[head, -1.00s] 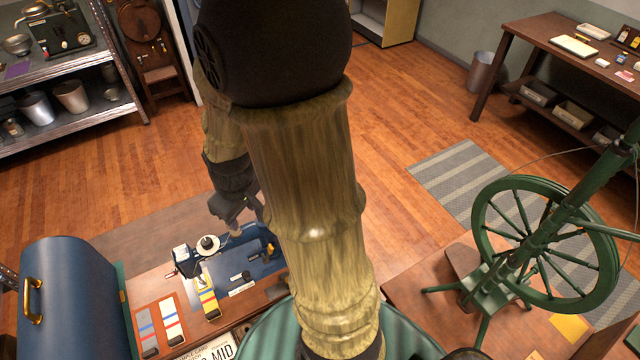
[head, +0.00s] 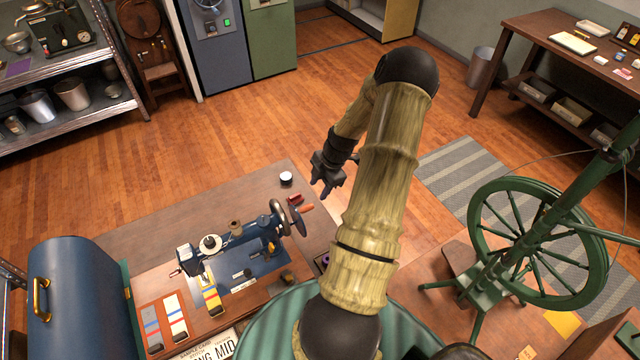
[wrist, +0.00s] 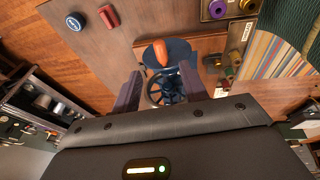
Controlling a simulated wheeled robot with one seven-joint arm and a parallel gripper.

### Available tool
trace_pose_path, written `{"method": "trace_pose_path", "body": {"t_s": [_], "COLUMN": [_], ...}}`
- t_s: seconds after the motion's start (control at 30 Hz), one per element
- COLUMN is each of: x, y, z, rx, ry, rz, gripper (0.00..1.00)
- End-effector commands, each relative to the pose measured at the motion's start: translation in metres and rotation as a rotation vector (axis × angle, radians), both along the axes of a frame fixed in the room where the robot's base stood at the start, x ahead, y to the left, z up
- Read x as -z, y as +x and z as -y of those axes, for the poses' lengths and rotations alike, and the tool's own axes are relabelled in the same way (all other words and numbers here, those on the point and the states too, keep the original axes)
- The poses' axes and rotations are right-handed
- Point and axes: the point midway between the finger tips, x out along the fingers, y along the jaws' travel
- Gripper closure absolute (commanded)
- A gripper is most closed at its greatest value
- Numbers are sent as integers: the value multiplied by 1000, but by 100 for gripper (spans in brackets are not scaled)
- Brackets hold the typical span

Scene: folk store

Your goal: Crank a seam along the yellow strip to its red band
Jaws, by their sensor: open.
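A small blue sewing machine (head: 232,250) stands on the wooden table. Its handwheel and orange crank handle (head: 305,208) are at its right end. A yellow strip with a red band (head: 211,297) lies at the needle end, on the left. My gripper (head: 326,190) is open and empty, above and to the right of the crank end. In the wrist view, the orange crank handle (wrist: 160,55) and dark spoked handwheel (wrist: 167,90) appear between the two fingers of my gripper (wrist: 160,83), apart from them. The needle's contact with the strip is too small to tell.
Other strips, one with a blue band (head: 151,328), lie left of the yellow one. A red block (head: 295,199) and a white-topped jar (head: 286,178) stand behind the crank. A blue case (head: 75,305) is at the left, a green spinning wheel (head: 545,245) at the right.

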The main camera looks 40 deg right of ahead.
Motion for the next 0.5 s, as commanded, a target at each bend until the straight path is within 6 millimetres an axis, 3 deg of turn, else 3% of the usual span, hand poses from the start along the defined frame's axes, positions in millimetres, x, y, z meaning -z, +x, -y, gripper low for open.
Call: {"method": "trace_pose_path", "body": {"t_s": [0.5], "x": [10], "y": [2], "z": [-2], "rx": [-3], "ry": [-1], "rz": [1], "gripper": [56]}}
